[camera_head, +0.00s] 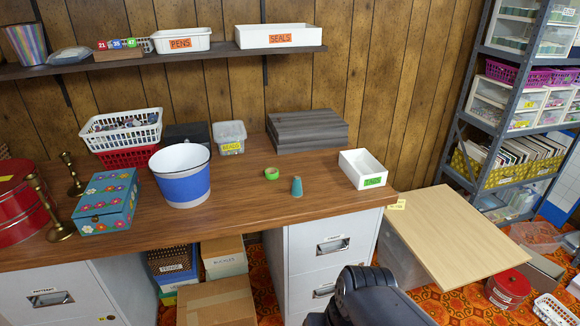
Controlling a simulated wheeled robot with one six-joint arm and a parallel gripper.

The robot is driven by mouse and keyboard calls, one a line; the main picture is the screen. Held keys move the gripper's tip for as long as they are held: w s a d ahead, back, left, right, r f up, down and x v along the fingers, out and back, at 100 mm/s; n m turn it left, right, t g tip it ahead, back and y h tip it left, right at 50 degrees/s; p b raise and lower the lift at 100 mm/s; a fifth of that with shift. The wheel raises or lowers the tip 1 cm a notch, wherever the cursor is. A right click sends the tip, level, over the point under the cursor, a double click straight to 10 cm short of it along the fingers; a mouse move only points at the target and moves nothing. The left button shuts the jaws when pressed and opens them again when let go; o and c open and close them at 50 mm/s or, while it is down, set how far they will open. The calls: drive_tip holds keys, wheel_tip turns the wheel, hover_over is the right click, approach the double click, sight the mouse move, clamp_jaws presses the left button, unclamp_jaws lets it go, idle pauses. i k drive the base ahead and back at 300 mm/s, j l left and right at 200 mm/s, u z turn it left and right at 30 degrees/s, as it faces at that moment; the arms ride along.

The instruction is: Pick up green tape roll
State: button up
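The green tape roll (271,173) lies flat on the brown wooden desk top (245,205), near the middle of the picture. A teal cone-shaped thing (297,187), like a thread cone, stands upright just to the right of the roll and a little nearer to me, apart from it. Nothing covers the roll. A dark part of my arm shows at the bottom centre, below the desk's front edge. My gripper's fingers cannot be made out.
A blue and white bucket (182,176) stands left of the roll. A white open box with a green label (362,169) stands to the right. Behind are a clear lidded tub (229,137) and a grey stack (306,131). The desk around the roll is clear.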

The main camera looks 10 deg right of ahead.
sight(269, 170)
drive_tip(key=i+l, duration=0.25)
drive_tip(key=i, duration=0.15)
drive_tip(key=i+l, duration=0.2)
drive_tip(key=i, duration=0.2)
drive_tip(key=i+l, duration=0.25)
drive_tip(key=i, duration=0.2)
drive_tip(key=j+u, duration=0.05)
